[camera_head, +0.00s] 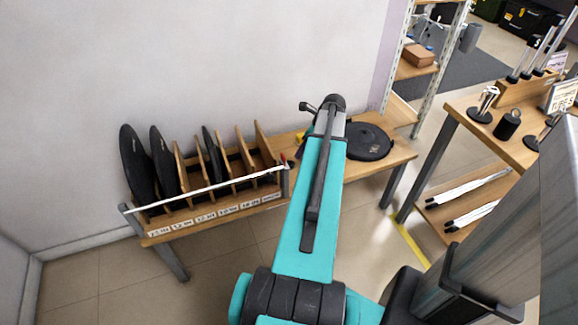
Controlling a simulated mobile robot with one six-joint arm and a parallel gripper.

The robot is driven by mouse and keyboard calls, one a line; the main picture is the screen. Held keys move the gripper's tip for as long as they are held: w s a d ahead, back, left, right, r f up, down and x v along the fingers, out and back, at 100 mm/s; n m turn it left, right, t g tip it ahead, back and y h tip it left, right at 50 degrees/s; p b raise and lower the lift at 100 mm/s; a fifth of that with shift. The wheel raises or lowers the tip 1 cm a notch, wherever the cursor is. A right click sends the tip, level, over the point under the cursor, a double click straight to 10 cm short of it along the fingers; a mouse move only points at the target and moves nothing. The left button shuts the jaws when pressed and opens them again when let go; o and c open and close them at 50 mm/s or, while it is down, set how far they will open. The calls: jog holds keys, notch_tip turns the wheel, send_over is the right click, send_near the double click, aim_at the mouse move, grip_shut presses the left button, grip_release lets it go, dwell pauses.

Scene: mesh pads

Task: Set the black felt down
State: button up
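A round black felt disc (368,141) appears flat over the right part of the wooden bench, just right of my arm. Its left edge is hidden behind my teal arm, and I cannot tell whether it touches the bench or is held. Other black discs stand upright in the slotted rack at the left: a large one (136,165), one beside it (162,160) and a narrower-looking one (211,153). My arm reaches from the bottom centre to the bench. My gripper's fingers are hidden behind the arm.
The wooden rack has labelled slots (215,212), upright wooden dividers and a white bar along its front. The bench top (398,153) shows bare wood right of the disc. A second table (500,140) with metal stands is at the right. A shelf unit (415,70) stands behind.

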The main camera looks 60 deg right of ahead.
send_over(293, 165)
jog(key=s, duration=0.2)
jog(key=f, duration=0.6)
jog(key=shift+s+d+f, duration=0.1)
jog(key=shift+s+d, duration=0.1)
jog(key=shift+w+b+x, duration=0.25)
jog(key=shift+b+x, duration=0.15)
jog(key=shift+x, duration=2.25)
jog(key=shift+a, duration=0.15)
jog(key=c, duration=1.2)
jog(key=shift+r, duration=0.3)
